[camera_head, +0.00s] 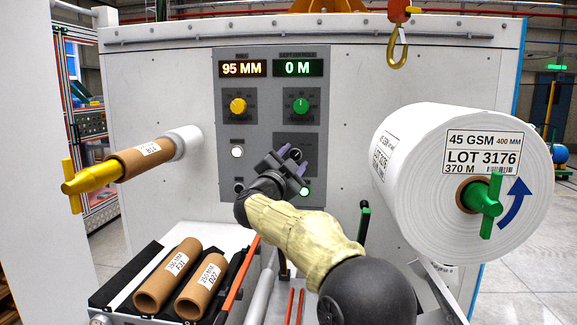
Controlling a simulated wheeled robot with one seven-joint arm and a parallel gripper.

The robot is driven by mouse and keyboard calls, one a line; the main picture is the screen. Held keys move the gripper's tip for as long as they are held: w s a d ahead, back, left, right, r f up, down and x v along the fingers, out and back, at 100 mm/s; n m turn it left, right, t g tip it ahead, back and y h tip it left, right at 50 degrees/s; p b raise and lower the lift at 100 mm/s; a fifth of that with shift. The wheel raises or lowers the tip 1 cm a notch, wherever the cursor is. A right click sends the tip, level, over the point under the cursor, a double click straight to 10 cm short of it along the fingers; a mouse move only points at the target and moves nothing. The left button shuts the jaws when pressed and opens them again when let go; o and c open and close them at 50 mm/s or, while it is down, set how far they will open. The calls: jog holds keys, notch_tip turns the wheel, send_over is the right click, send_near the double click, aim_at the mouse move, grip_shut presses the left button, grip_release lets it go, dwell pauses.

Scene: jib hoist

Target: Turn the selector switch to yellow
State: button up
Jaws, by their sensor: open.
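The grey control panel (228,125) is on the front of the white machine. It carries a yellow knob (238,106) at left and a green knob (301,106) at right, each on a dark dial plate. A white round button (238,152) and a small dark control (239,187) sit below the yellow knob. A lit green button (305,190) shows at the lower right. My gripper (284,158) is open in front of the panel's lower right part, below the green knob. It hides part of the dark plate there, so I cannot tell which control is the selector switch.
Displays read 95 MM (243,69) and 0 M (298,68). A large white roll (400,150) on a green-handled shaft juts out at right. A cardboard core (140,160) on a yellow-tipped shaft juts out at left. A hoist hook (397,50) hangs above. Cores (168,275) lie in a tray below.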

jog(key=b+v, duration=0.4)
jog(key=v, duration=1.3)
jog(key=shift+s+f, duration=0.15)
jog(key=shift+f, duration=0.05)
jog(key=w+d+f+n+y, duration=0.3)
jog(key=w+f+n+y, duration=0.1)
jog(key=f+n+y, duration=0.25)
jog(key=s+d+f+n+g+y, duration=0.1)
jog(key=s+d+f+n+g, duration=0.2)
jog(key=f, duration=0.4)
jog(key=s+d+f+n+g+y, duration=0.1)
jog(key=s+d+f+g, duration=0.15)
jog(key=d+f, duration=0.4)
jog(key=s+d+f+n+g, duration=0.2)
jog(key=d+f+n+g, duration=0.15)
jog(key=f, duration=0.45)
jog(key=s+d+f+g+h, duration=0.1)
jog(key=s+d+f+g, duration=0.4)
jog(key=s, duration=0.5)
jog(key=s+d+f+g+h, duration=0.1)
jog(key=s+d+f+g, duration=0.2)
jog(key=s+d+f, duration=0.5)
notch_tip(320, 180, up, 14)
jog(key=a+p, duration=0.2)
jog(key=p, duration=1)
jog(key=shift+s+a+f+m, duration=0.15)
jog(key=shift+a+f+m, duration=0.05)
jog(key=shift+a+m, duration=0.1)
